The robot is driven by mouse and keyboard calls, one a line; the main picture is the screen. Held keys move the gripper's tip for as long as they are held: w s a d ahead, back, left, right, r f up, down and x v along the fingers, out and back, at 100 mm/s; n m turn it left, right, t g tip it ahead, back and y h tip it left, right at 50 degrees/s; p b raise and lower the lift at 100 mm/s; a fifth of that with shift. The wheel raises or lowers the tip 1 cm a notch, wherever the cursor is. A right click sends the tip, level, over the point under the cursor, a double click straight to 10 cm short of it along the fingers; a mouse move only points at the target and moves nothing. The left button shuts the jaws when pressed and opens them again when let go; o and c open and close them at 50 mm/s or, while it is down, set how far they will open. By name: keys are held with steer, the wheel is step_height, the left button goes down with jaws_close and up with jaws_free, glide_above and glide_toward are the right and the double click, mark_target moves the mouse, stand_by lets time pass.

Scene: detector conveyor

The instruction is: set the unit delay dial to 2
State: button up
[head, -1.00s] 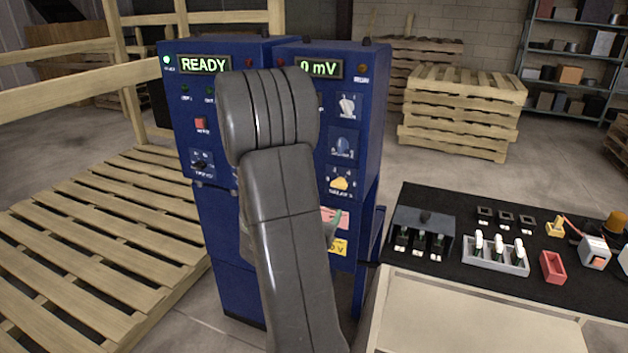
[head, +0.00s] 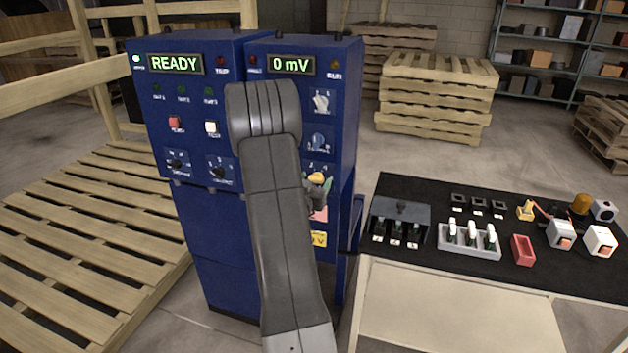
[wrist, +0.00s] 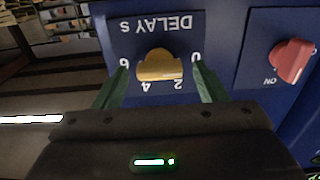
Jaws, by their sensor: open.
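The yellow delay dial (wrist: 160,64) sits on a dark plate marked "DELAY s" on the blue cabinet. In the wrist view the plate is upside down, with 0 at right, 2 and 4 below and 6 at left. The knob lies roughly sideways; I cannot tell which number it points at. My gripper (wrist: 160,74) is open, one green finger on each side of the knob, with gaps showing. In the head view the dial (head: 316,177) is partly covered by my gripper (head: 321,190), which is at the panel's lower right.
A red knob (wrist: 292,60) marked "ON" is beside the delay plate in the wrist view. A blue knob (head: 319,141) and a white knob (head: 321,103) are above the dial. A display (head: 291,65) reads 0 mV. A black-topped bench (head: 480,274) with parts stands at right.

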steer(key=shift+w, duration=0.2)
steer(key=shift+c, duration=0.4)
steer(key=c, duration=0.9)
steer(key=shift+f, duration=0.1)
